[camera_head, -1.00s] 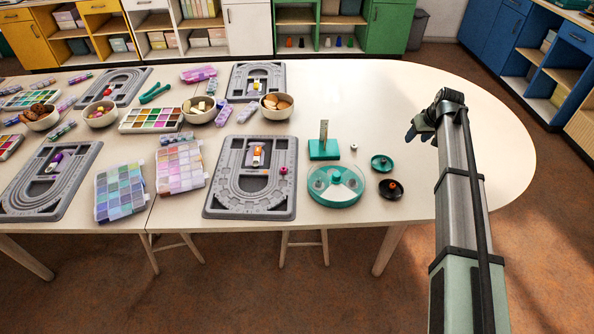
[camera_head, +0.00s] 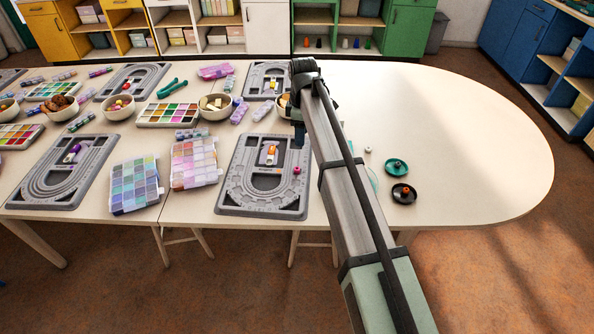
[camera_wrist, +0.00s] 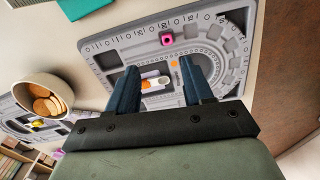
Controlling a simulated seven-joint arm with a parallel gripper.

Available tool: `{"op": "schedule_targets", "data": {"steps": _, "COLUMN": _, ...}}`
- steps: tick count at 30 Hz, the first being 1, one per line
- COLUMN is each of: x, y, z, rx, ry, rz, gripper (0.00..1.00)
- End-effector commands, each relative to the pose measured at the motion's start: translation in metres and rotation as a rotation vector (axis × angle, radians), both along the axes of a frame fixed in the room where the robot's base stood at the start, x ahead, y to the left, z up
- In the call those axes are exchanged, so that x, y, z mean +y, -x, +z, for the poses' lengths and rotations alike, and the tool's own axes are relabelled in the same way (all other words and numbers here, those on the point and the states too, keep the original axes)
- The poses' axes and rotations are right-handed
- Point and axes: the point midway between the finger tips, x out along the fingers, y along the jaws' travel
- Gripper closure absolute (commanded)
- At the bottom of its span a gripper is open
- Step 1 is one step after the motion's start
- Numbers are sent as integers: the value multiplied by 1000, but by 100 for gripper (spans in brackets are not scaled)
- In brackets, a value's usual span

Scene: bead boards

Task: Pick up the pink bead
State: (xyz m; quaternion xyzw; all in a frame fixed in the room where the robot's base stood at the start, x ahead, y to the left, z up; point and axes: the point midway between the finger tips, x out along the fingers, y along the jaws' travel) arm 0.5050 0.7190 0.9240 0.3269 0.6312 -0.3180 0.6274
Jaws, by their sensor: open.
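The pink bead (camera_head: 296,170) is a small cube-like bead on the right part of the grey bead board (camera_head: 236,190) on the near side of the table. In the wrist view the bead (camera_wrist: 166,38) lies on the board beyond my fingertips, with a dark hole in its face. My gripper (camera_head: 298,140) hangs above the far right corner of this board. In the wrist view its two blue fingers (camera_wrist: 159,68) are apart with nothing held between them. A small white and orange tube (camera_wrist: 155,82) lies on the board, seen between the fingers.
A bowl of tan pieces (camera_wrist: 42,98) stands beside the board. Divided bead boxes (camera_head: 135,185) lie left of the board. A teal dish (camera_head: 396,167) and a black dish (camera_head: 403,194) are to the right. My arm hides part of the table. The table's right end is clear.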

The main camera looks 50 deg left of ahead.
Motion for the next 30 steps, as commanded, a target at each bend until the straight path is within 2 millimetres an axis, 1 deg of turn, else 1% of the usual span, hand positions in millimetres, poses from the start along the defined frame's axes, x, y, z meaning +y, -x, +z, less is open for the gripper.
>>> {"op": "schedule_targets", "data": {"steps": 1, "x": 4, "y": 7, "z": 2, "rx": -1, "ry": 6, "rz": 24, "gripper": 49}}
{"op": "schedule_targets", "data": {"steps": 3, "x": 6, "y": 13, "z": 2, "rx": 0, "ry": 11, "rz": 44, "gripper": 49}}
{"op": "schedule_targets", "data": {"steps": 5, "x": 7, "y": 15, "z": -1, "rx": 0, "ry": 14, "rz": 52, "gripper": 49}}
{"op": "schedule_targets", "data": {"steps": 7, "x": 7, "y": 16, "z": -8, "rx": 1, "ry": 16, "rz": 55, "gripper": 49}}
{"op": "schedule_targets", "data": {"steps": 15, "x": 6, "y": 16, "z": -53, "rx": 1, "ry": 16, "rz": 53, "gripper": 49}}
{"op": "schedule_targets", "data": {"steps": 18, "x": 7, "y": 16, "z": -67, "rx": 2, "ry": 15, "rz": 53, "gripper": 49}}
{"op": "schedule_targets", "data": {"steps": 21, "x": 7, "y": 16, "z": -77, "rx": 1, "ry": 15, "rz": 53, "gripper": 49}}
{"op": "schedule_targets", "data": {"steps": 30, "x": 7, "y": 16, "z": -89, "rx": 1, "ry": 15, "rz": 52, "gripper": 49}}
